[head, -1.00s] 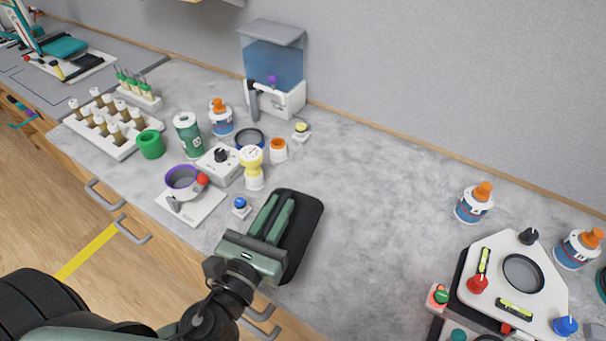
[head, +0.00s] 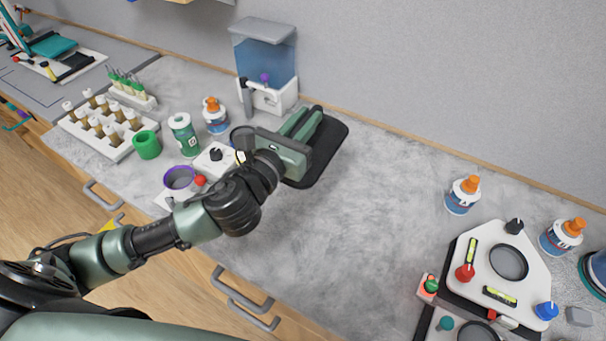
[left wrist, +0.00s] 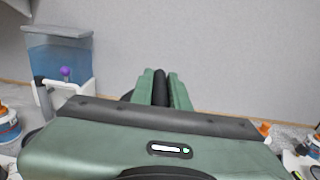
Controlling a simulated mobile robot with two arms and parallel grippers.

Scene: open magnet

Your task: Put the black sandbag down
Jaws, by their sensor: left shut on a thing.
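The black sandbag (head: 326,152) is a flat dark pad with rounded corners, in the head view near the back of the counter, right of the water tank. My left gripper (head: 306,124) is shut on it, with the green fingers over its upper left part. In the left wrist view the fingers (left wrist: 161,90) close on a narrow dark strip, and the gripper body hides most of the sandbag. I cannot tell whether the sandbag touches the counter. My right gripper is not in view.
A water tank (head: 265,62) stands left of the sandbag by the wall. Bottles, a vial rack (head: 100,127) and small devices crowd the left. A white device with a round glass (head: 497,270) and glue bottles (head: 463,194) stand at right. The middle counter (head: 345,235) is clear.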

